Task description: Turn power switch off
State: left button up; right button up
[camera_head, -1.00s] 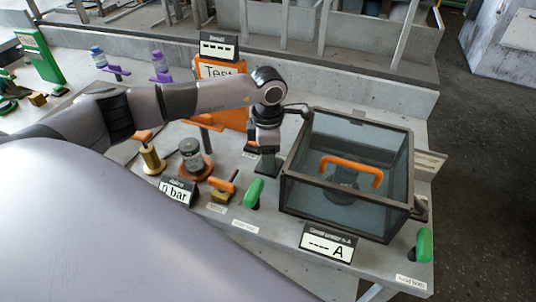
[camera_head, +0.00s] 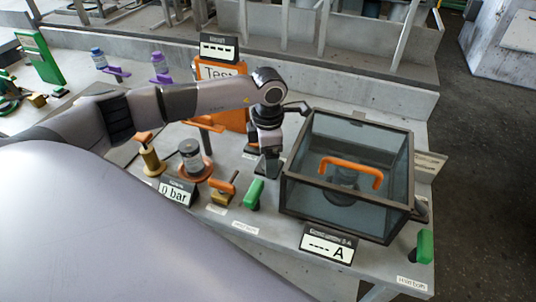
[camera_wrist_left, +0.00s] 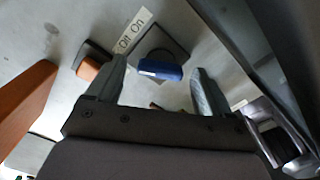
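The power switch is most likely the blue lever (camera_wrist_left: 160,69) in the left wrist view, standing on a dark square plate (camera_wrist_left: 172,38). A white label reading "Off On" (camera_wrist_left: 132,32) lies beside the plate. My left gripper (camera_wrist_left: 160,80) is open, with one finger on each side of the blue lever in the picture. I cannot tell whether either finger touches it. In the head view the left gripper (camera_head: 269,170) points down beside the glass box, and its arm and fingers hide the switch. My right gripper is not in view.
A glass box with a dark frame (camera_head: 298,190) and an orange handle (camera_head: 350,168) stands close right of the gripper. An orange "Test" panel (camera_head: 222,92) is behind. Green levers (camera_head: 254,194), a "0 bar" display (camera_head: 178,192) and an "A" display (camera_head: 328,245) line the front.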

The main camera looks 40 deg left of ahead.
pick_arm(q)
jog(key=shift+r, duration=0.1)
notch_tip(320, 180, up, 7)
jog(key=shift+b, duration=0.4)
dwell(0.6)
